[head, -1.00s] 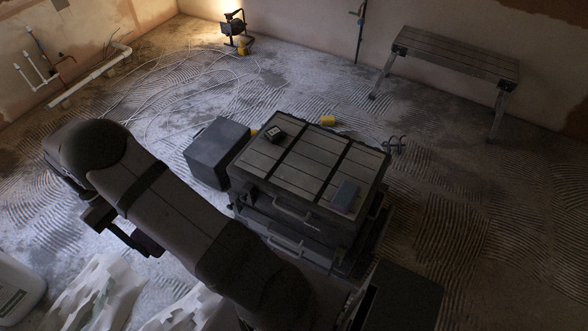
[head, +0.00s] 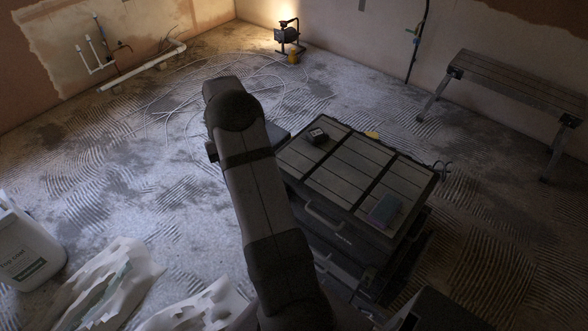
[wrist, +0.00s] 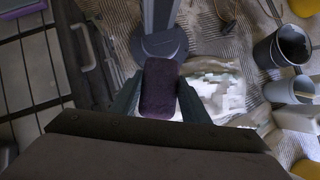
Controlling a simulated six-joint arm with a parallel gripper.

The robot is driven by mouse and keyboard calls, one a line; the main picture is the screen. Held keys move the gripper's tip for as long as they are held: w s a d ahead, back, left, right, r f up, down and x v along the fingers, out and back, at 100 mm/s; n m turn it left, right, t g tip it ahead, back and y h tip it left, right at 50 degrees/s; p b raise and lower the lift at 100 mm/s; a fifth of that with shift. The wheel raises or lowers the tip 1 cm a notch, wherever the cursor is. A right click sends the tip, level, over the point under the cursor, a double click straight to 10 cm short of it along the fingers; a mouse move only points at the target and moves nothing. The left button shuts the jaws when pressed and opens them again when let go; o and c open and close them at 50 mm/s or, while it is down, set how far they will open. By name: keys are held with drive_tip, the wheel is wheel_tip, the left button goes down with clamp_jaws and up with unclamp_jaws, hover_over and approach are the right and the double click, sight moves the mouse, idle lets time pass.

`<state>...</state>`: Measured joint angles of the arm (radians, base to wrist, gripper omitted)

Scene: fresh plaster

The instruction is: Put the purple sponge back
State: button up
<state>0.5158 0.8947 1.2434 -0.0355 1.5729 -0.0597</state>
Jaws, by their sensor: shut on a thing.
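The purple sponge (wrist: 158,88) shows in the wrist view as a dark purple block between the fingers of my gripper (wrist: 158,98). My gripper is shut on it and holds it clear of the floor. In the head view my own arm hides the sponge and most of the gripper. The black toolbox (head: 332,176), with a slatted lid, stands to the right of my arm.
A small dark device (head: 317,135) sits at the lid's back left. A bench (head: 515,85) and work lamp (head: 288,36) stand farther back. A white jug (head: 28,248) and crumpled sheets (head: 108,285) lie at front left. Buckets (wrist: 281,47) show in the wrist view.

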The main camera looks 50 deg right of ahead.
drive_tip(key=s+d+n+h+b, duration=0.1)
drive_tip(key=s+d+n+b, duration=0.15)
drive_tip(key=d, duration=1.05)
drive_tip(key=w+d+r+n+t+h, duration=0.1)
drive_tip(key=d+n+h, duration=0.3)
drive_tip(key=n, duration=0.4)
drive_tip(key=w+d+r+n+t+h, duration=0.2)
drive_tip(key=w+d+n+h, duration=0.1)
drive_tip(key=d+n, duration=0.3)
drive_tip(key=shift+w+d+r+n+h+p, duration=0.25)
drive_tip(key=shift+w+n+h+p, duration=0.3)
drive_tip(key=shift+n, duration=0.5)
drive_tip(key=shift+f, duration=0.15)
drive_tip(key=shift+f, duration=4.9)
drive_tip(key=shift+f, duration=0.2)
